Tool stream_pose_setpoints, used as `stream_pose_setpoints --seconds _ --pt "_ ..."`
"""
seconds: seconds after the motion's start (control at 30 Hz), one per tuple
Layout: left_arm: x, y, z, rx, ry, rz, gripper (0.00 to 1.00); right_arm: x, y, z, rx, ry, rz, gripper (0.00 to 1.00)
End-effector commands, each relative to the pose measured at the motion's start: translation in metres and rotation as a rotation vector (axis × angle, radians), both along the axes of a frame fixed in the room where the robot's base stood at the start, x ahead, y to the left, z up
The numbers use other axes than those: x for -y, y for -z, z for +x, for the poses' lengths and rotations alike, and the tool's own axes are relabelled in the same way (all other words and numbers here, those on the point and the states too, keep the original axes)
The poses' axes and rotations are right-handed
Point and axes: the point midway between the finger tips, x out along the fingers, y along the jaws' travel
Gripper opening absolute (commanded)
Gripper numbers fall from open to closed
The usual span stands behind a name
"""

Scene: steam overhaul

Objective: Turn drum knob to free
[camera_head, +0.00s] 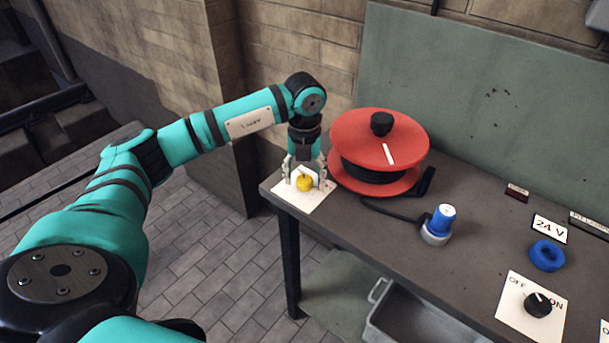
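My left gripper (304,178) points down over the plate. Its fingers are spread, one on each side of the knob, and a gap seems to show between them and it. I cannot make out any marking on the plate or the knob's setting. The red cable drum (350,140) stands just right of the gripper, with a black handle (381,123) and a white line on top. My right gripper is not in view.
A blue plug (443,219) stands in a grey holder to the right of the drum, near a black cable. A blue ring (547,255) and a black OFF/ON switch (538,304) are farther right. A grey bin (425,318) is below the table. A green panel (480,90) rises behind.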

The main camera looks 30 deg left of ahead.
Motion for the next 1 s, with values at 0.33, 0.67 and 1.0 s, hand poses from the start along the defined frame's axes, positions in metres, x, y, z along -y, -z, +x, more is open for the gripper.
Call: stream_pose_setpoints --seconds 0.33,0.67,1.0 --pt "0.0 -0.006 0.0 -0.001 0.002 0.0 0.61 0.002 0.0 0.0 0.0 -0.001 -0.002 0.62" --pt "0.0 -0.071 0.001 0.004 0.002 0.0 0.61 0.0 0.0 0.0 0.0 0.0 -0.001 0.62" --pt "0.0 -0.116 0.0 -0.001 0.0 0.0 0.61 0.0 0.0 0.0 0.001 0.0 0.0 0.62"
